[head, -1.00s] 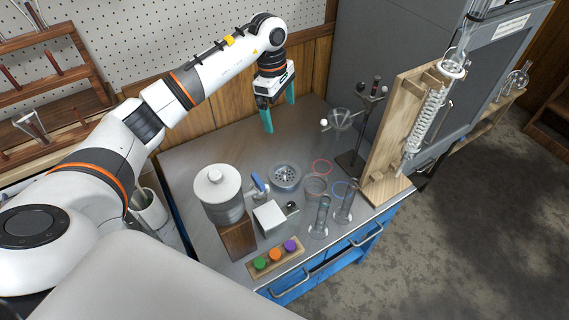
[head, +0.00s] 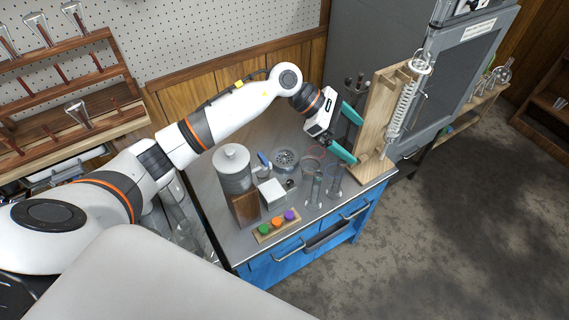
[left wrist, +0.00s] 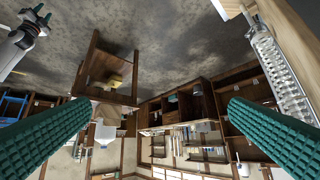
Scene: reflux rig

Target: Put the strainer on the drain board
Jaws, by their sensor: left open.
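A round metal piece with a perforated centre (head: 286,159), which looks like the strainer, lies on the grey bench top. A wooden rack with pegs (head: 75,92), holding some glassware, stands at the far left; it may be the drain board, but I cannot tell for certain. My left gripper (head: 346,132) is open and empty, above the bench's right side by the upright wooden board, up and right of the perforated piece. In the left wrist view, its two teal fingers (left wrist: 160,108) are wide apart with nothing between them.
A wooden board with a coiled glass condenser (head: 402,108) stands at the bench's right end, close to my fingers. A lidded canister (head: 233,170), white box (head: 272,193), glass cylinders (head: 312,187) and coloured-stopper block (head: 277,224) crowd the front. A clamp stand (head: 353,86) is behind the gripper.

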